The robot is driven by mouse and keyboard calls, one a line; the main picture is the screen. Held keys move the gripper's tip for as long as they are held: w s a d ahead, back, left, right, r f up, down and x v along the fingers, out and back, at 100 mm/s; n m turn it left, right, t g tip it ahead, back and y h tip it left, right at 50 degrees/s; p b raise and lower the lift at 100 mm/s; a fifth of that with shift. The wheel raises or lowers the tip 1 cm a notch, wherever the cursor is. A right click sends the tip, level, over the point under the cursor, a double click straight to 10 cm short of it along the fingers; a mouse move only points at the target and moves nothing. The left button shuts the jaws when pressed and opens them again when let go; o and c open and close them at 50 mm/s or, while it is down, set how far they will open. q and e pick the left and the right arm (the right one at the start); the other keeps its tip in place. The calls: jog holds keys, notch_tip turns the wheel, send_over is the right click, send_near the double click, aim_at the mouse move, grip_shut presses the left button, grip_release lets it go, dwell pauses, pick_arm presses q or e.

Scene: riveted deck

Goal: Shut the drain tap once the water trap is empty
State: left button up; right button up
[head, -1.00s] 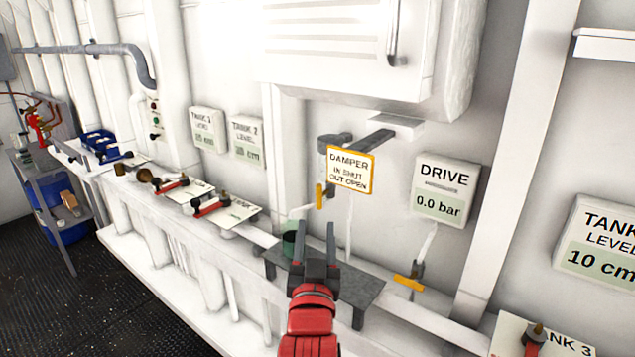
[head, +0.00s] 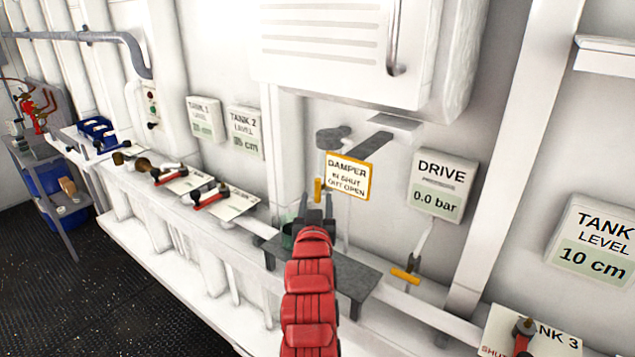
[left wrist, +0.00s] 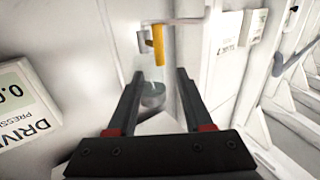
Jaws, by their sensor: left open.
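In the head view a yellow tap handle (head: 318,190) stands upright below the left edge of the damper sign. My left gripper (head: 316,211) is just below it, open and empty. In the left wrist view the yellow handle (left wrist: 158,45) is beyond the tips of my open left gripper (left wrist: 160,74). A pale see-through cylinder (left wrist: 153,92), perhaps the water trap, shows between the fingers; I cannot tell its water level. A green vessel (head: 287,238) stands beside my gripper, partly hidden. My right gripper is not in view.
A damper sign (head: 348,176) and lever (head: 365,146) are close above. The drive gauge (head: 441,186) reads 0.0 bar. Another yellow handle (head: 405,276) is at the right. A grey shelf (head: 357,278) lies under my left arm. Tank valves (head: 210,196) line the ledge to the left.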

aim_at(318, 185)
pick_arm(q)
jog(key=shift+w+d+p, duration=0.15)
jog(key=shift+w+p, duration=0.75)
jog(key=shift+w, duration=2.2)
grip_shut()
